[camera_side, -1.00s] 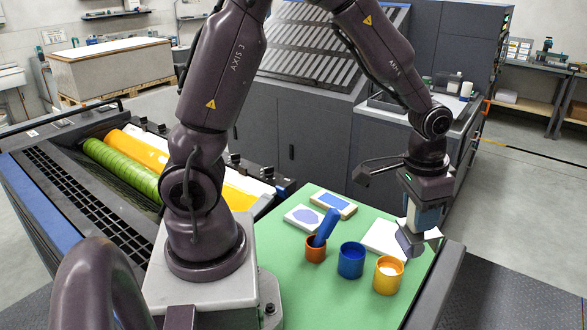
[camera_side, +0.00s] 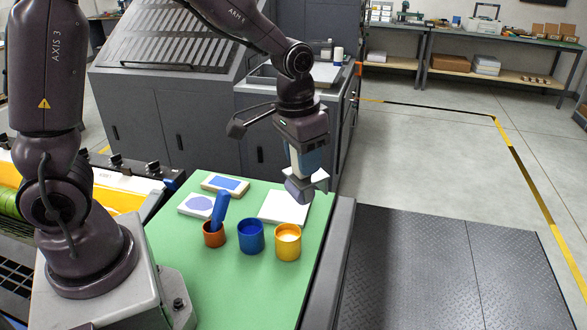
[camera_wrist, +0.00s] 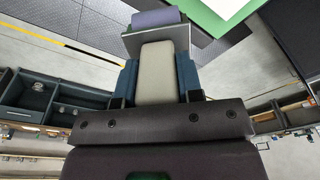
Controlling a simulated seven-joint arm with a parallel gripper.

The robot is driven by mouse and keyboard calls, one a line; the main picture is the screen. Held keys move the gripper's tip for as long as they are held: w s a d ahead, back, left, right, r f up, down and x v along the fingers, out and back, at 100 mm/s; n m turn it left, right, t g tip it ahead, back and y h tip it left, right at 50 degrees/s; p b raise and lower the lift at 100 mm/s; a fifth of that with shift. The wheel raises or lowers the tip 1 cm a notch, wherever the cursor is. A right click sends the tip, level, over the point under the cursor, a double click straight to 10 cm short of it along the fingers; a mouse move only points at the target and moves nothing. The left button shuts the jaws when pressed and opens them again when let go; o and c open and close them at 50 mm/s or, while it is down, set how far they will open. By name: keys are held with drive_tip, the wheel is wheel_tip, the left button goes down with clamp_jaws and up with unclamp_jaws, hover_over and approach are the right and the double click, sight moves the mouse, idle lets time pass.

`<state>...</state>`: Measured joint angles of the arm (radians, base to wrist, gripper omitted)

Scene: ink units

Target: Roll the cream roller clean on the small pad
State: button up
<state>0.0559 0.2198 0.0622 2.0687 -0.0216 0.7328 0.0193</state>
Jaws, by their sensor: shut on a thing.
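My gripper (camera_side: 305,158) is shut on a roller with a pale handle (camera_wrist: 156,75) and a bluish-purple roll (camera_side: 298,190). The roll also shows at the top of the wrist view (camera_wrist: 158,18). It hangs above the far right part of the green mat, apparently clear of it. A plain white square (camera_side: 283,208) lies below and partly behind the roller. To its left lie a pale block with a purple-blue disc (camera_side: 199,203) and a tan-edged block with a blue rectangle (camera_side: 225,184). I cannot tell which is the small pad.
A dark rail (camera_side: 332,255) edges the mat's right side. The front of the mat is clear.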

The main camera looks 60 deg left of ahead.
drive_tip(key=s+a+r+n+g+y, duration=0.1)
drive_tip(key=s+a+n, duration=0.5)
drive_tip(key=a+n, duration=0.65)
drive_tip(key=s+a+n+g, duration=0.1)
drive_tip(key=s+a+n, duration=0.5)
drive_tip(key=a+n, duration=0.6)
drive_tip(key=shift+n, duration=0.95)
drive_tip(key=shift+s+d+f, duration=0.15)
drive_tip(key=shift+f, duration=3.6)
drive_tip(key=shift+s+d+f, duration=0.1)
drive_tip(key=shift+f, duration=3.65)
drive_tip(key=shift+f, duration=0.6)
drive_tip(key=shift+s+a, duration=0.1)
